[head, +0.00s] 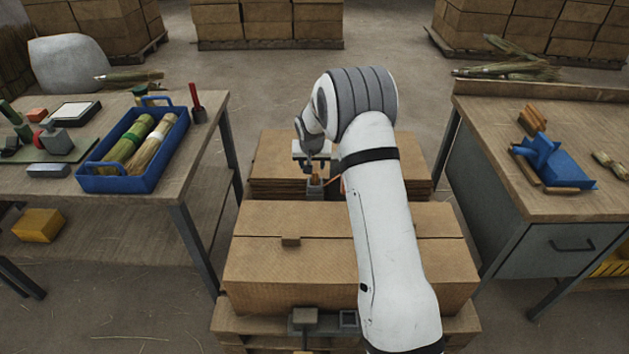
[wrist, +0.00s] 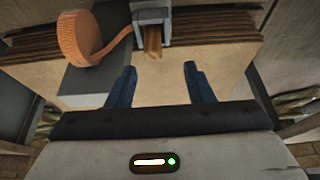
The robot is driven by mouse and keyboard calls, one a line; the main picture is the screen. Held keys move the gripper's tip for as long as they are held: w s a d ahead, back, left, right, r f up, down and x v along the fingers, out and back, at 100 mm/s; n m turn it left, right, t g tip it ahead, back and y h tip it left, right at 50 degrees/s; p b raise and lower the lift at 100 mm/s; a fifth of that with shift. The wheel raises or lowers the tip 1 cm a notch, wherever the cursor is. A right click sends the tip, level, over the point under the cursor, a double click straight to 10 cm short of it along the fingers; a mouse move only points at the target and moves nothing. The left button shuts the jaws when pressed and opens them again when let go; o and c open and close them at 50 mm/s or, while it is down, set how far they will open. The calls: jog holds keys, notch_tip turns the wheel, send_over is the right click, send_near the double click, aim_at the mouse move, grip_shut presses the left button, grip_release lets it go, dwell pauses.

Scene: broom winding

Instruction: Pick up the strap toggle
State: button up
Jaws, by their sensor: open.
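My gripper (wrist: 160,78) is open in the wrist view, its two blue fingers apart with nothing between them. A small wooden piece (wrist: 152,43), which may be the strap toggle, sits in a grey bracket (wrist: 152,15) just beyond the fingertips. A coiled orange strap (wrist: 82,37) lies left of it, its tail running to the bracket. In the head view the bracket (head: 315,190) stands on the cardboard stack below my gripper; my arm partly covers this area.
A left workbench (head: 200,145) holds a blue tray (head: 117,183) of broom bundles. A right workbench (head: 500,150) holds a blue fixture (head: 555,165). Floor shows between them.

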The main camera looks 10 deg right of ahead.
aim_at(315, 173)
jog(key=x, duration=0.6)
jog(key=shift+s+d+f+p, duration=0.2)
jog(key=shift+d+f+p, duration=0.15)
jog(key=shift+d+f, duration=0.15)
jog(key=shift+c, duration=0.4)
grip_shut()
